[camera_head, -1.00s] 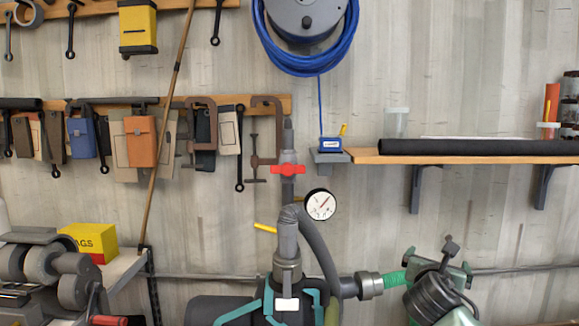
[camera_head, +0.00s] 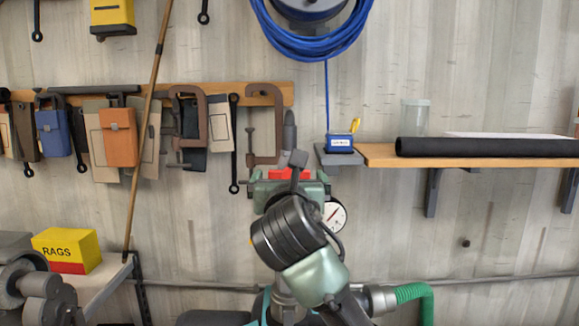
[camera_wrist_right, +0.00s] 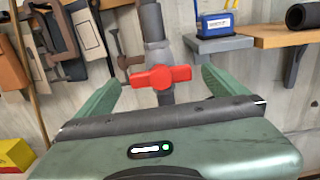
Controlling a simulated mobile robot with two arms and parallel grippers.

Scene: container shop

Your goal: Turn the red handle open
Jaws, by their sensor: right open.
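The red handle (camera_wrist_right: 160,77) sits crosswise on a grey vertical pipe (camera_wrist_right: 152,22) in the right wrist view. My right gripper (camera_wrist_right: 160,88) is open, with one green finger on each side of the handle and a gap to each end. I cannot tell whether the fingers reach as deep as the handle. In the head view my right gripper (camera_head: 290,178) is in front of the pipe and hides most of the red handle (camera_head: 290,174); only a strip of red shows above it. My left gripper is not in view.
A round gauge (camera_head: 334,214) is just right of my right wrist. A small shelf with a blue box (camera_head: 339,143) and a wooden shelf (camera_head: 376,155) are to the right. A brown clamp (camera_head: 265,125) hangs close on the left.

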